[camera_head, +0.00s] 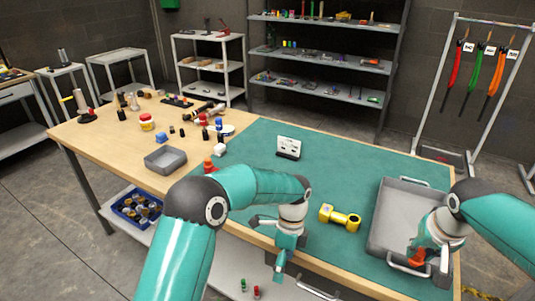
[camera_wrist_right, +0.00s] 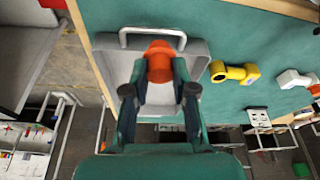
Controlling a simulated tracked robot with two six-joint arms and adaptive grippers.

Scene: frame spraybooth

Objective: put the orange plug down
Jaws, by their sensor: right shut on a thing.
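The orange plug (camera_head: 416,257) is held by my right gripper (camera_head: 424,254) over the near end of the grey tray (camera_head: 388,214). In the right wrist view the orange plug (camera_wrist_right: 160,62) sits between the two fingertips of my right gripper (camera_wrist_right: 159,84), with the tray's wall and handle behind it. I cannot tell whether the plug touches the tray floor.
A yellow pipe piece (camera_head: 340,218) lies left of the tray on the green mat (camera_head: 330,180). A small white sign (camera_head: 289,147) stands farther back. A small grey bin (camera_head: 166,160) and several bottles and tools crowd the wooden left part. The mat's middle is clear.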

